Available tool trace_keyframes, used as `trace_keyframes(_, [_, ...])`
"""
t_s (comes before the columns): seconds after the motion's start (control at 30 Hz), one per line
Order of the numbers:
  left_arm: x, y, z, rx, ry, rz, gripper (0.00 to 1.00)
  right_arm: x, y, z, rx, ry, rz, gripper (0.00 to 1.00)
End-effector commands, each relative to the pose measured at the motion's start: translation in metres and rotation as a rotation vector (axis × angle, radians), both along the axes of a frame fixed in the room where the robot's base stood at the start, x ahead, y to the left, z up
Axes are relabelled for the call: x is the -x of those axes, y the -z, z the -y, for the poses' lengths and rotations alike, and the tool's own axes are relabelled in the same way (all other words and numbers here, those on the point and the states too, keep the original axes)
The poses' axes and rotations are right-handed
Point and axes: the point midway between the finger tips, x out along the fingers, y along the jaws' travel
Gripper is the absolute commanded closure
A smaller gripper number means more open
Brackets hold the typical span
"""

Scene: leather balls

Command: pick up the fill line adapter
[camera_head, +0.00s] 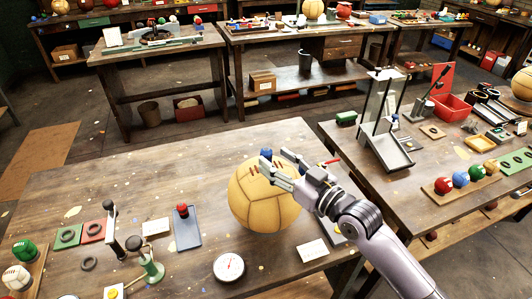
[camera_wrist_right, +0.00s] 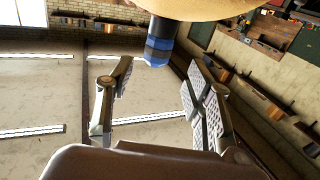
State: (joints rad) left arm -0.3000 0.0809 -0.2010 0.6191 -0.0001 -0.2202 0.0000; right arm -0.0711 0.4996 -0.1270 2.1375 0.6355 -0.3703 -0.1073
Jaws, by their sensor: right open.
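A large tan leather ball (camera_head: 265,205) stands on the front table. A small blue piece (camera_head: 266,153), which looks like the fill line adapter, shows at the top of the ball. In the right wrist view it is a blue and dark cylinder (camera_wrist_right: 161,42) projecting from the tan ball (camera_wrist_right: 205,8). My right gripper (camera_head: 277,160) is open at the top of the ball, coming from the right. Its fingertips (camera_wrist_right: 160,72) lie to either side of the cylinder in the picture, with clear gaps. Whether the cylinder is within their reach in depth is unclear. My left gripper is out of view.
On the front table (camera_head: 140,190) are a blue plate with a red-topped piece (camera_head: 186,225), a round white gauge (camera_head: 229,267), a white card (camera_head: 312,250) and a green stand (camera_head: 150,265). The right table holds several coloured balls and a grey tray (camera_head: 390,150). The table's back left is clear.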

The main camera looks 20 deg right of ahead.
Motion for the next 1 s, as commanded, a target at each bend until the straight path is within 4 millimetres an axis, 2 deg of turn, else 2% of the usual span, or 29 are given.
trace_keyframes(0.4, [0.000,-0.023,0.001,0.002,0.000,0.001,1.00,-0.047,0.007,-0.015,-0.002,0.000,0.000,0.52])
trace_keyframes(0.67, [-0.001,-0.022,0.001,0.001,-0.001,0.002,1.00,-0.049,0.009,-0.016,-0.001,0.000,0.000,0.52])
trace_keyframes(1.0, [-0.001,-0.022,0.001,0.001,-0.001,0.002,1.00,-0.049,0.009,-0.016,-0.001,0.000,0.000,0.73])
